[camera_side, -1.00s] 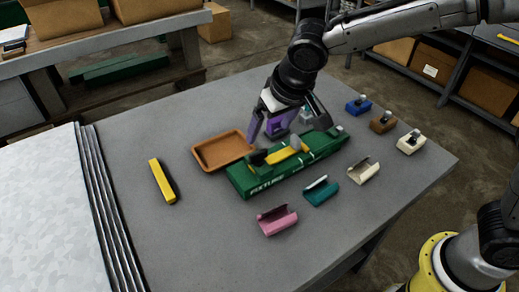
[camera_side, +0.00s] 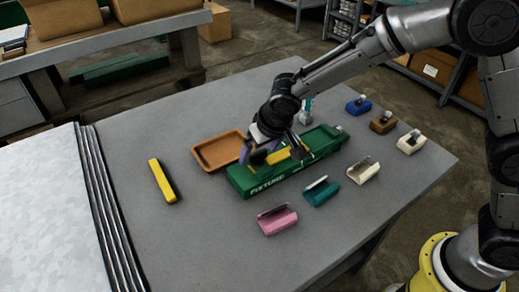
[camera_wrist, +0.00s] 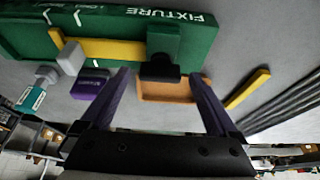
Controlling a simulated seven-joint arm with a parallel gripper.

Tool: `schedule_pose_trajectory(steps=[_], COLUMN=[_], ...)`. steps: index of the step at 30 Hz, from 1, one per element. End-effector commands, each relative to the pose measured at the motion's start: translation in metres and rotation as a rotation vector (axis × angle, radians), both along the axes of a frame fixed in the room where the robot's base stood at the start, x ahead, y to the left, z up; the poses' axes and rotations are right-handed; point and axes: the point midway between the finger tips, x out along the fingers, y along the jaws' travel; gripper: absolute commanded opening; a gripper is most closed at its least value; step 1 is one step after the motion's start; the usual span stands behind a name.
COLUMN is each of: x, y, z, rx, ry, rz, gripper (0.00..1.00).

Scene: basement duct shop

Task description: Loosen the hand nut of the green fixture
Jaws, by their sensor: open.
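The green fixture (camera_side: 243,185) lies on the grey table; its lettered body also shows in the wrist view (camera_wrist: 195,45). A yellow bar (camera_wrist: 105,50) lies along it, with a pale grey block (camera_wrist: 70,58) at one end. A black knob, seemingly the hand nut (camera_wrist: 160,68), sits at the other end on a green upright; it also shows in the side view (camera_side: 258,157). My gripper (camera_wrist: 158,76) is open, its purple fingers on either side of the knob in the wrist view. I cannot tell whether they touch it. In the side view my gripper (camera_side: 270,150) is low over the fixture.
A brown tray (camera_side: 203,163) stands close behind the fixture. A purple block (camera_wrist: 90,86) and a grey block with a teal part (camera_side: 305,117) are nearby. Pink (camera_side: 277,220), teal (camera_side: 321,191) and cream (camera_side: 363,171) channel pieces lie in front. A yellow bar (camera_side: 160,181) lies left.

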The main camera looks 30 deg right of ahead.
Motion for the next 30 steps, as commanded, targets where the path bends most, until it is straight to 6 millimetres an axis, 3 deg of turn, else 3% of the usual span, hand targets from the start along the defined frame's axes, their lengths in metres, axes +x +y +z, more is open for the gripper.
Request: schedule_pose_trajectory(steps=[2, 15, 30], x=[0.0000, -0.0001, 0.0002], y=[0.0000, 0.0001, -0.0013], z=[0.0002, 0.0006, 0.0012], rx=[0.000, 0.000, 0.002], ry=[0.000, 0.000, -0.001], rz=[0.000, 0.000, 0.124], gripper=[0.88, 0.09, 0.09])
